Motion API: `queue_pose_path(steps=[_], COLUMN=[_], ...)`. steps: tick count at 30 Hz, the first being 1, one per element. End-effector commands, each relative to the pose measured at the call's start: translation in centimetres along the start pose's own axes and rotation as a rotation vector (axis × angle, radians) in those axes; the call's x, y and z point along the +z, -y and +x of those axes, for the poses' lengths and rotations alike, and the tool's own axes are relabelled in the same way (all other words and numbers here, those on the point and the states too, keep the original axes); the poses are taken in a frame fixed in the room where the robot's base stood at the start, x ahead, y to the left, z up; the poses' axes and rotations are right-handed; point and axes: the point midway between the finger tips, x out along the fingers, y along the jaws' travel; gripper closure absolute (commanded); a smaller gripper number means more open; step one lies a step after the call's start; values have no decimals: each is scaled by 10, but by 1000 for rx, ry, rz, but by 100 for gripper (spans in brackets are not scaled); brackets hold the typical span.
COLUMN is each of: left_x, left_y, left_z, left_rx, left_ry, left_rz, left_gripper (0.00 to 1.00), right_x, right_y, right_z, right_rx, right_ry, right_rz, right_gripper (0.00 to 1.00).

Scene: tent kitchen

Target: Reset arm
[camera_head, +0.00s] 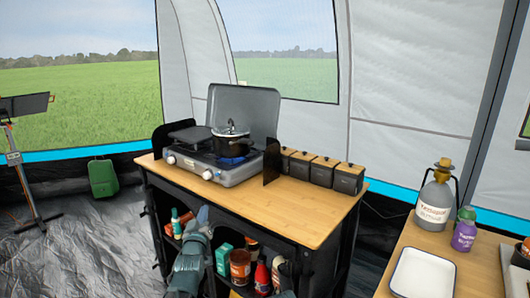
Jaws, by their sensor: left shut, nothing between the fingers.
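My left arm comes up from the bottom edge in the head view. Its gripper (203,213) is shut and empty, in front of the shelf side of the wooden-topped cabinet (300,213) and a little below the top's front edge. I cannot tell how far it is from the shelf. My right gripper does not show clearly. On the cabinet, a two-burner stove (222,171) has its grey lid up. A dark pot (233,146) with a glass lid stands over a blue flame.
Several black canisters (322,171) with wooden lids stand at the cabinet's back right. The shelf below holds a brown jar (240,265), a red bottle (262,277) and a teal box (224,260). At right, a table holds a white tray (423,273) and a grey jug (434,204).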

Motion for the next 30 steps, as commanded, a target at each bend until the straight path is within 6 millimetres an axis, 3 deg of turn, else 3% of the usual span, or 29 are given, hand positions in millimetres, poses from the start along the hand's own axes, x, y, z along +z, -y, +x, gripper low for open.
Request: queue_pose_path(steps=[7,11,14,20,24,27,30], left_x=[24,43,58,73,63,50,39], left_y=[-31,-52,-72,-103,-116,-121,-123], left_z=[-18,-42,-77,-176,-250,-292,-321], left_rx=[-38,-62,-81,-107,-114,-117,-121], left_ry=[241,432,634,1083,1364,1520,1632], left_rz=[71,137,214,400,524,595,644], left_gripper=[100,100,100,100,100,100,100], right_x=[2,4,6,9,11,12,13], right_y=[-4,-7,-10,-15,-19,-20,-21], right_z=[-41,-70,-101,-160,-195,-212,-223], right_rx=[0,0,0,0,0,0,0], right_ry=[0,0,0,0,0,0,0], right_rz=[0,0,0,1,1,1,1], right_gripper=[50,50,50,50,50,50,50])
